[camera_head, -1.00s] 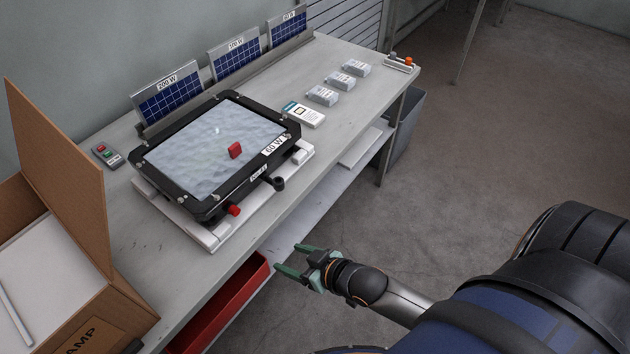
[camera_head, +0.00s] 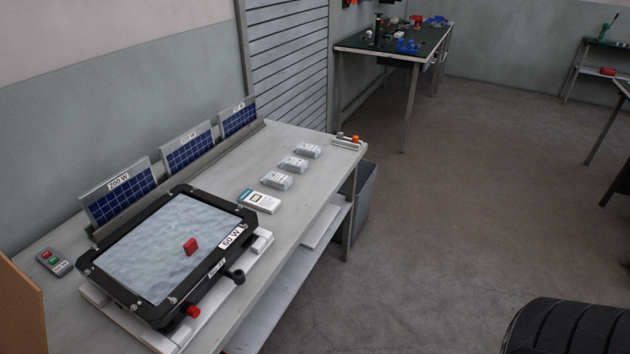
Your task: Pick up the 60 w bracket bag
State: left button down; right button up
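Three small grey labelled packs stand in a row on the workbench: a far one (camera_head: 308,150), a middle one (camera_head: 293,164) and a near one (camera_head: 277,180). Their labels are too small to read, so I cannot tell which, if any, is the 60 W bracket bag. A flat white and blue pack (camera_head: 259,201) lies nearer. A black floodlight housing (camera_head: 170,250) marked 60 W lies on a white fixture, with a red piece on its glass. Neither gripper is in view.
Solar panels (camera_head: 190,150) stand in a rack along the bench's back. A small holder (camera_head: 347,142) with an orange top sits at the bench's far corner. A grey bin (camera_head: 362,200) stands beside the bench. Another table (camera_head: 400,50) stands farther back.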

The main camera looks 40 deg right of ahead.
aim_at(293, 164)
jog(key=z, duration=1.05)
jog(key=i+l+u, duration=0.15)
jog(key=u, duration=1.45)
jog(key=l+u, duration=0.85)
jog(key=k+l+u, duration=0.25)
jog(key=l, duration=0.15)
jog(key=l+u, duration=0.25)
jog(key=l, duration=0.2)
jog(key=k+l+u, duration=0.45)
jog(key=l, duration=0.2)
jog(key=k+l+u, duration=0.15)
jog(key=k+l, duration=0.45)
jog(key=l, duration=0.1)
